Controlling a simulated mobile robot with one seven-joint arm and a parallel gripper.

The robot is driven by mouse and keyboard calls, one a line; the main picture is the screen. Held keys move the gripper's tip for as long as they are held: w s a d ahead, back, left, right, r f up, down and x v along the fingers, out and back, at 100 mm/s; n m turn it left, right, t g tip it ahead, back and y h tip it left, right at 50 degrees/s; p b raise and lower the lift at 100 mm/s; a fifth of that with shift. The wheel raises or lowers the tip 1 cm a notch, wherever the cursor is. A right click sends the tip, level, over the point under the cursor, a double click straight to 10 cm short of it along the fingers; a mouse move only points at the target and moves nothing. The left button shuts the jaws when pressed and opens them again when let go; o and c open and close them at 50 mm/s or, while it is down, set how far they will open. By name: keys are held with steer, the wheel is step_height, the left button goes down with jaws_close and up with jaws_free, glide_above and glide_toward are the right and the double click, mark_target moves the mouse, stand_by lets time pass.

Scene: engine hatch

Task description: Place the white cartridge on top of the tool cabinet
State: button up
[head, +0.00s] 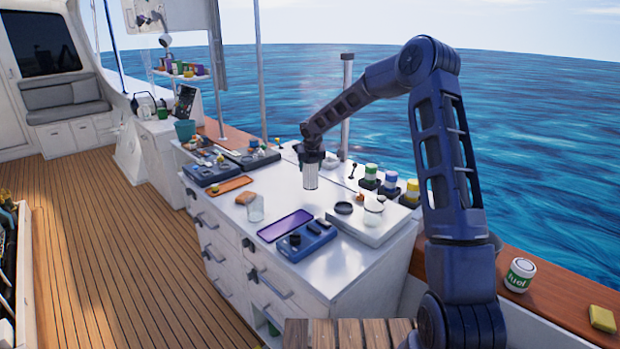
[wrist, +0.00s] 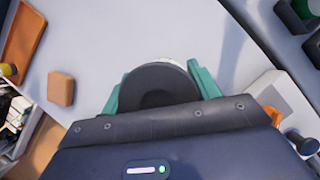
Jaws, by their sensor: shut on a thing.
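The white cartridge (head: 310,181) hangs upright below my gripper (head: 311,165) in the head view, over the tool cabinet's white top. In the wrist view my gripper's green fingers (wrist: 158,88) are shut on both sides of the cartridge's dark round cap (wrist: 155,84); a thin white rim shows at its far edge. The tool cabinet (head: 345,268) is white, with drawers and dark handles on its front. I cannot tell whether the cartridge's bottom touches the top.
On the cabinet top are a tan block (head: 245,198), a clear glass (head: 255,209), a purple tray (head: 285,226), a blue device (head: 306,241), a scale-like white box (head: 372,222) and several lidded jars (head: 391,180). Bare surface lies around the cartridge and at the near corner.

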mark_target(310, 176)
steer(key=shift+f, duration=2.45)
steer(key=shift+f, duration=0.15)
steer(key=o, duration=1)
steer(key=v, duration=1.2)
steer(key=shift+d, duration=0.1)
steer(key=s+d+r+m+h, duration=0.1)
steer(key=s+d+r+m, duration=0.6)
steer(key=s+d+m, duration=0.25)
steer(key=s+d+r+m+h, duration=0.1)
steer(key=s+d+r+m, duration=0.6)
steer(key=s+d+m, duration=0.6)
steer(key=s+m, duration=0.3)
steer(key=s, duration=0.3)
steer(key=s+d+m+y, duration=0.1)
steer(key=s+d+m, duration=0.2)
steer(key=s+m, duration=0.3)
steer(key=s+d+m, duration=0.3)
steer(key=s+m, duration=0.3)
steer(key=s, duration=0.6)
steer(key=shift+s+d+f, duration=0.2)
steer(key=shift+d+f, duration=0.1)
steer(key=shift+d, duration=0.1)
